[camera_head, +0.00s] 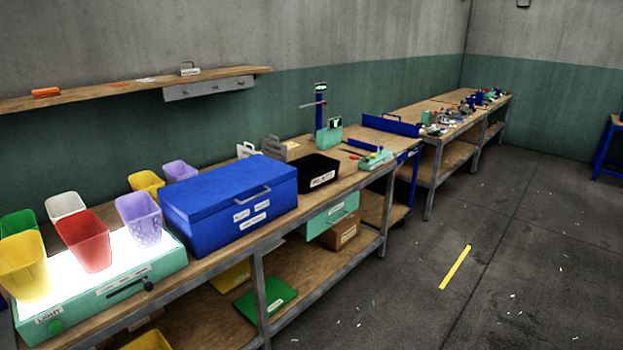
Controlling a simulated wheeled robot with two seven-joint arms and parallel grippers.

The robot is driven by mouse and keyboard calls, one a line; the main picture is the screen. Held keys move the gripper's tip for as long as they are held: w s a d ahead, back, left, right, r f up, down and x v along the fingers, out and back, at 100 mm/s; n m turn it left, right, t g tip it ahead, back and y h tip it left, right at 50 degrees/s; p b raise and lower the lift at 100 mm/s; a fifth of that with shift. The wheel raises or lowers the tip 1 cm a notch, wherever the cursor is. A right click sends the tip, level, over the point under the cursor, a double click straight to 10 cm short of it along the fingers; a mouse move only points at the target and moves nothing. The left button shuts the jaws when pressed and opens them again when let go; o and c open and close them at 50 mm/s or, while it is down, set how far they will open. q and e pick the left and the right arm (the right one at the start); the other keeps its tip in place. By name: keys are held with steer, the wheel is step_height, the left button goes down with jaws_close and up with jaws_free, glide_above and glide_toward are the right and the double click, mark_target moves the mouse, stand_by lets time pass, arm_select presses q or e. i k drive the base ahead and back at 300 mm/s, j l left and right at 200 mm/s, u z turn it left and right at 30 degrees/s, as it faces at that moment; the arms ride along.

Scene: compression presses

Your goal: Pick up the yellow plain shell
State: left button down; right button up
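A yellow cup-shaped shell (24,268) stands upright at the front left of the lit light box (120,284); its visible wall looks smooth and plain. A second yellow shell (146,183) stands farther back near the wall, partly hidden, and I cannot tell whether it is plain or patterned. A red shell (86,243) and a purple shell with a raised pattern (139,219) also stand on the light box. Neither of my grippers is in view.
White (66,206), green (19,224) and plain-looking purple (179,170) shells stand behind the light box. A blue lidded box (226,196) sits right of it, then a black bin (318,172). A wall shelf (120,88) hangs above. The floor at right is mostly clear.

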mark_target(25, 274)
steer(key=u, duration=1.7)
steer(key=i+j, duration=0.15)
steer(key=j, duration=0.2)
steer(key=i+j, duration=0.1)
steer(key=j, duration=0.2)
steer(key=i+j+z, duration=0.1)
steer(key=j, duration=0.25)
steer(key=i+j, duration=0.15)
steer(key=j, duration=0.2)
steer(key=i+j, duration=0.1)
steer(key=j, duration=0.25)
